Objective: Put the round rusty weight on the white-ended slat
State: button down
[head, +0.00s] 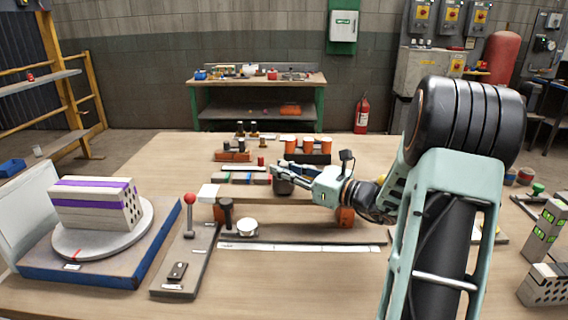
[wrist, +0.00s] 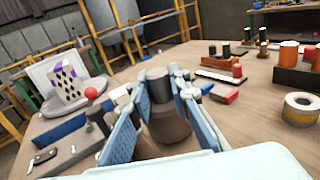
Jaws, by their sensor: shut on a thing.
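The round weight (head: 283,186) is a short, dark brownish cylinder. My gripper (head: 279,178) is shut on it, with the fingers on either side of it. In the wrist view the weight (wrist: 168,124) sits upright between the blue finger pads of my gripper (wrist: 165,100). The slat (head: 320,201) is a brown board with a white left end (head: 209,191), and it lies raised on rusty-orange blocks. The weight appears over the middle part of the slat, right of the white end. I cannot tell whether it touches the slat.
A hollow brick (head: 92,204) with purple stripes stands on a round turntable (head: 75,242) at left. A red-knobbed lever (head: 190,207) and a dark peg (head: 226,212) stand near the slat's white end. Racks of cylinders (head: 301,157) stand behind.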

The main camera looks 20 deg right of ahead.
jog(key=shift+f, duration=0.2)
jog(key=shift+f, duration=0.1)
jog(key=c, duration=2.2)
grip_release()
jog(key=shift+f, duration=0.25)
jog(key=o, duration=0.4)
jog(key=shift+s, duration=0.1)
jog(key=shift+r, duration=0.1)
jog(key=shift+d+r, duration=0.1)
jog(key=shift+r, duration=0.05)
jog(key=p+v, duration=0.1)
jog(key=v, duration=1.1)
jog(key=shift+p, duration=0.3)
